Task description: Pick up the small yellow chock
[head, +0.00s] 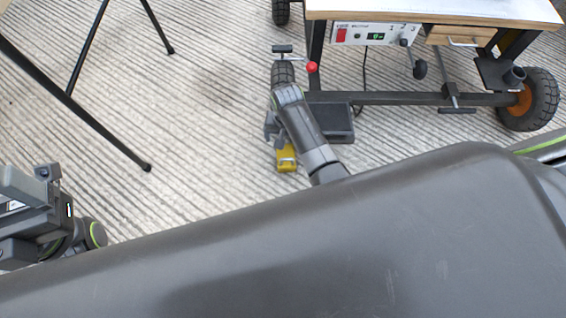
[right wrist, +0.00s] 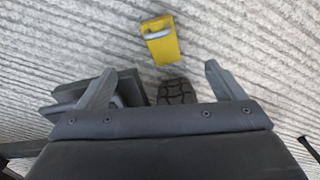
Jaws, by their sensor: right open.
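The small yellow chock (head: 287,158) lies on the ribbed grey floor, just beside my right gripper in the head view. In the right wrist view the chock (right wrist: 163,50) has a grey handle on top and lies beyond the fingertips, roughly centred between them and not gripped. My right gripper (right wrist: 161,68) is open and empty; in the head view the gripper (head: 271,128) is partly hidden by its own wrist. My left gripper (head: 38,205) is at the lower left, far from the chock; its jaw state is unclear.
A wheeled cart (head: 430,98) with a control panel (head: 374,35) stands at the upper right. Its tyre (right wrist: 177,92) and a dark box (right wrist: 130,88) show near the right fingers. Black stand legs (head: 88,50) are at the left. Floor between is clear.

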